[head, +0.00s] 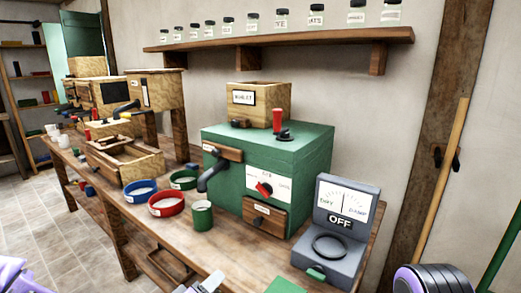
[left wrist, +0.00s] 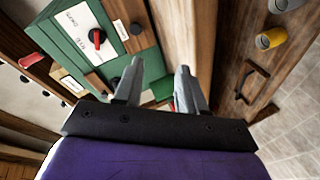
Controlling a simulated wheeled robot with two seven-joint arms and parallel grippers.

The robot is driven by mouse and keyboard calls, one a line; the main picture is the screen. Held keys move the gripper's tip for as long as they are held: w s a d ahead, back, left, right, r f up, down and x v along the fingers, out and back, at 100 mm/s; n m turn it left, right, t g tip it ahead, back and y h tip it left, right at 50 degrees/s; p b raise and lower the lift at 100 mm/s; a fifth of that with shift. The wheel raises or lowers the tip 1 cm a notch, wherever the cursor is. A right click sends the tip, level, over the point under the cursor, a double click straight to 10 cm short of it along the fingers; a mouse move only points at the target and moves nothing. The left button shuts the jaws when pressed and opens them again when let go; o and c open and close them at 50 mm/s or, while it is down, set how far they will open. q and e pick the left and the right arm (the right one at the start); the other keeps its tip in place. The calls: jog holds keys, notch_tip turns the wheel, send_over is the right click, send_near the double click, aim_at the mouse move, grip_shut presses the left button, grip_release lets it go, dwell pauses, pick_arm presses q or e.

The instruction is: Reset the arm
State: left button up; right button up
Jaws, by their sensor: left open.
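My left gripper (head: 207,284) shows at the bottom edge of the head view, low at the front edge of the bench. In the left wrist view its two grey fingers (left wrist: 158,90) stand apart with nothing between them. The green mill (head: 268,165) is on the bench beyond it, with a red knob, a dark crank and a small drawer. The mill also shows in the left wrist view (left wrist: 112,58), turned on its side. My right gripper is not in view.
A jar shelf (head: 280,42) hangs above. Tiled floor (head: 50,230) lies free at left.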

pick_arm(q)
jog(key=s+a+f+g+y, duration=0.2)
jog(key=s+a+f, duration=0.2)
jog(key=f, duration=0.4)
jog(key=s+a+f+g+y, duration=0.3)
jog(key=s+a+f, duration=0.15)
jog(key=f, duration=0.45)
jog(key=s+a+f+g+y, duration=0.1)
jog(key=s+a+f+g, duration=0.1)
jog(key=s, duration=0.5)
jog(key=s+a+f+g+y, duration=0.1)
jog(key=s+a+f, duration=0.3)
jog(key=s, duration=0.3)
jog(key=s+a+f+m+g+y, duration=0.1)
jog(key=s+a+f+g+y, duration=0.1)
jog(key=s+f, duration=0.3)
jog(key=shift+s+a+g, duration=0.3)
jog(key=shift+s+a, duration=0.6)
jog(key=shift+s, duration=0.15)
